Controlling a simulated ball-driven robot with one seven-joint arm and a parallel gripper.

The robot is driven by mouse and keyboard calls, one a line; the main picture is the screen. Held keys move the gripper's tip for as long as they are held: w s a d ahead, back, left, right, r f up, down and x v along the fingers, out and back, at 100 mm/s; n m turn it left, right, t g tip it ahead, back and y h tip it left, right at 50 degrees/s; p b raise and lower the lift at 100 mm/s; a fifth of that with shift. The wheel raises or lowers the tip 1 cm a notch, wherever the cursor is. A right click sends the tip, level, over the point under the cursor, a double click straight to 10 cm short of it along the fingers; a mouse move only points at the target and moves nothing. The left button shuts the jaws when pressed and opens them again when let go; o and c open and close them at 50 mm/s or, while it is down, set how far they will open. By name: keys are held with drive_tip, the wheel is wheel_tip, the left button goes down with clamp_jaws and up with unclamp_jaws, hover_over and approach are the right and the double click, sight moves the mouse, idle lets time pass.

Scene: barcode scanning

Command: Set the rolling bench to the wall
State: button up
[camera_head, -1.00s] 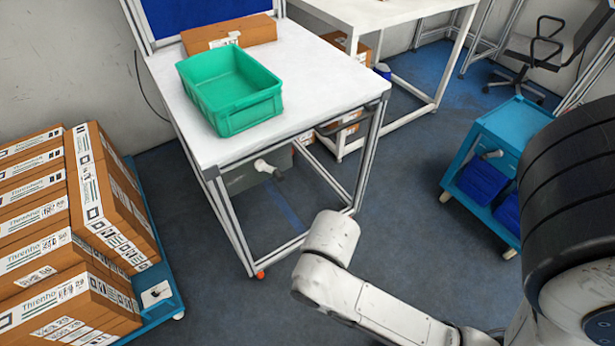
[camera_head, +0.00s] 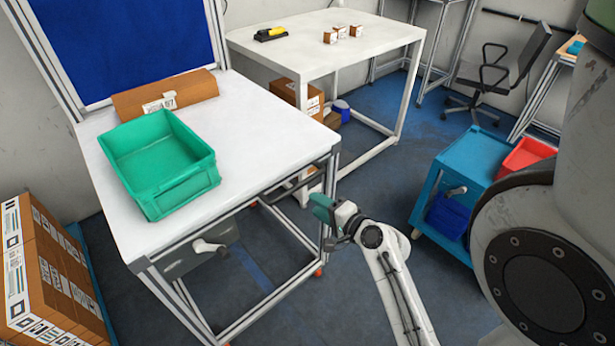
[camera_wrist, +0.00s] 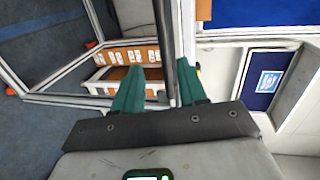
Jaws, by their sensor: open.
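The rolling bench (camera_head: 265,138) has a white top, a metal frame, a blue back panel and red-orange feet at floor level. It stands on the left in the head view, with a dark bar along its right end. My gripper (camera_head: 318,206), with green fingers, is beside that end, below the top. In the wrist view my gripper (camera_wrist: 163,78) is open, and a dark bar (camera_wrist: 164,35) runs between its fingers. Contact with the bar cannot be told. The grey wall (camera_head: 30,130) shows behind the bench at the left.
A green crate (camera_head: 160,165) and a cardboard box (camera_head: 165,93) sit on the bench. Stacked boxes (camera_head: 50,275) stand left of it. A white table (camera_head: 300,50) is behind it. A blue cart (camera_head: 460,170) is at right.

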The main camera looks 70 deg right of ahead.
sight(301, 187)
drive_tip(key=shift+m+h, duration=0.5)
drive_tip(key=x, duration=0.3)
drive_tip(key=d+p+x, duration=0.1)
drive_tip(key=x, duration=0.3)
drive_tip(key=p+x, duration=0.1)
drive_tip(key=x, duration=0.2)
drive_tip(key=shift+d+r, duration=0.1)
drive_tip(key=shift+d, duration=0.3)
drive_tip(key=shift+c, duration=0.4)
drive_tip(key=shift+s, duration=0.1)
clamp_jaws()
